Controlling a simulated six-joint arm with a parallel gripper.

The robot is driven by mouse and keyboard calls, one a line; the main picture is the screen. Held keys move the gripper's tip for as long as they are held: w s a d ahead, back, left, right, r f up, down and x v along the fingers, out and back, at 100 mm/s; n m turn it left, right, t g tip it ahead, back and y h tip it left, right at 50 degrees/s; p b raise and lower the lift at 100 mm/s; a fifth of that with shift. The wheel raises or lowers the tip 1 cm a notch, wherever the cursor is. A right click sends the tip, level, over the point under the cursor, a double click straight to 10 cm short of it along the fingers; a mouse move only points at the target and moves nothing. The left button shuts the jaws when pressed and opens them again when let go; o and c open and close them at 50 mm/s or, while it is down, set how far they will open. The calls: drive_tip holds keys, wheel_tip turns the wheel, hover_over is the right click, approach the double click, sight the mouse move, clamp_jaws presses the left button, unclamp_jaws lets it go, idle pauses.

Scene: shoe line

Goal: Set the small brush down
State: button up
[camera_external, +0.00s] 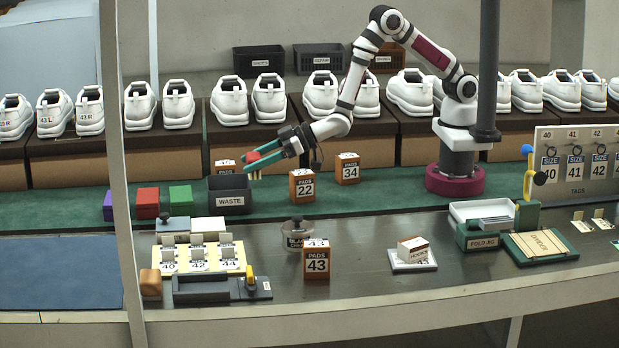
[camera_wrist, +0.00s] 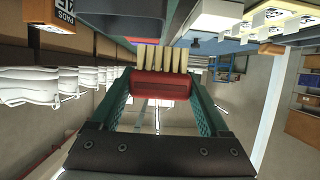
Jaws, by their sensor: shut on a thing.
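The small brush (camera_wrist: 148,85) has a red body and a row of pale bristle tufts. My gripper (camera_external: 262,160) is shut on it, with one green finger on each side in the wrist view. In the external view the small brush (camera_external: 254,156) is held in the air above the waste bin (camera_external: 229,203), its bristles pointing down. It is apart from the bin and the bench surface.
Purple, red and green blocks (camera_external: 147,203) stand left of the waste bin. Boxes marked PADS 22 (camera_external: 302,185) and PADS 34 (camera_external: 347,168) stand to its right. White shoes (camera_external: 229,100) line the back. A blue mat (camera_external: 58,270) lies bare at front left.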

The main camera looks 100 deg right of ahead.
drive_tip(key=shift+s+d+r, duration=0.2)
drive_tip(key=shift+d+r, duration=0.25)
drive_tip(key=shift+d, duration=0.25)
drive_tip(key=y, duration=0.1)
drive_tip(key=n, duration=0.1)
drive_tip(key=n+y, duration=0.1)
drive_tip(key=shift+s+a+r+y, duration=0.25)
drive_tip(key=shift+s+y, duration=0.05)
drive_tip(key=s+a+n+g+y, duration=0.3)
drive_tip(key=s+n+g+y, duration=0.4)
drive_tip(key=s, duration=0.8)
drive_tip(key=s+a+n+g+y, duration=0.2)
drive_tip(key=s+n+g+y, duration=0.2)
drive_tip(key=s+n+g, duration=0.75)
drive_tip(key=s+a+f+t, duration=0.1)
drive_tip(key=s+a+f, duration=0.1)
drive_tip(key=a, duration=0.1)
drive_tip(key=s+a+f+m+t, duration=0.1)
drive_tip(key=s+a+f+t, duration=0.1)
drive_tip(key=a, duration=0.1)
drive_tip(key=s+a+f+m+t, duration=0.1)
drive_tip(key=s+a+f+t, duration=0.1)
drive_tip(key=a+f, duration=0.1)
drive_tip(key=shift+s+a+m, duration=0.15)
drive_tip(key=shift+a+m, duration=0.1)
drive_tip(key=shift+a, duration=0.3)
drive_tip(key=f, duration=0.4)
drive_tip(key=shift+a, duration=0.25)
drive_tip(key=shift+f, duration=0.2)
drive_tip(key=shift+f, duration=0.1)
